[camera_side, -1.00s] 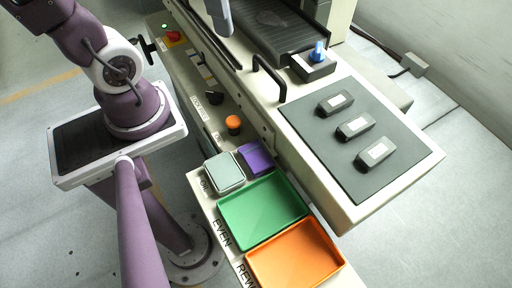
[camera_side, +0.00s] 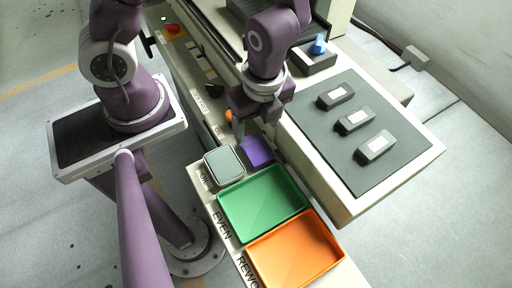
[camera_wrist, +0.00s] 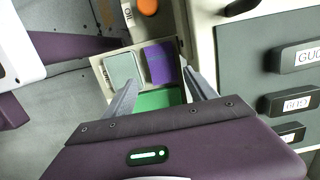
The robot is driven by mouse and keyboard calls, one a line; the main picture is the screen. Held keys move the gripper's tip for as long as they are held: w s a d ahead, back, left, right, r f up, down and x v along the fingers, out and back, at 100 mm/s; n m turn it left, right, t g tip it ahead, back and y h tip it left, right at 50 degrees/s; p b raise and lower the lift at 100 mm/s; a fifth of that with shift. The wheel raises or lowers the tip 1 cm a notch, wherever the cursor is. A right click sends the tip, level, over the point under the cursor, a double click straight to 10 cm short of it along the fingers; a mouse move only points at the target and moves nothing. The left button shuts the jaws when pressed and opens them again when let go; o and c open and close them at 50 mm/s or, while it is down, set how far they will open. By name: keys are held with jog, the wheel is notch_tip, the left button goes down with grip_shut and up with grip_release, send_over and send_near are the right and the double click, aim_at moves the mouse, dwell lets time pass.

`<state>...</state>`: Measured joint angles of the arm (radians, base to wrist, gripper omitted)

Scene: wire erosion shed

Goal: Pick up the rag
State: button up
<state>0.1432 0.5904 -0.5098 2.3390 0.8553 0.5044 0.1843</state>
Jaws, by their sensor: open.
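The rag looks to be the folded purple cloth (camera_side: 258,152), lying flat at the far end of the tray shelf, beside a pale grey-green square tin or pad (camera_side: 224,166). It also shows in the wrist view (camera_wrist: 159,63), where the grey-green item (camera_wrist: 122,69) is to its left. My gripper (camera_side: 256,129) is open and empty, above the shelf close to the cloth. In the wrist view its two fingers (camera_wrist: 162,78) point toward the cloth and the green tray, with a gap between them. The exact height above the cloth is hard to tell.
A green tray (camera_side: 264,203) and an orange tray (camera_side: 296,250) lie nearer on the shelf. An orange knob (camera_wrist: 148,6) is just beyond the cloth. The machine bed with several labelled dark blocks (camera_side: 355,120) rises to the right. The trays look empty.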

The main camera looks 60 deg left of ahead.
aim_at(256, 148)
jog(key=f, duration=0.9)
jog(key=shift+w+a+f, duration=0.1)
jog(key=shift+w+a, duration=0.05)
jog(key=shift+a, duration=0.2)
jog(key=c, duration=1.1)
notch_tip(256, 148, up, 10)
jog(key=shift+r, duration=0.1)
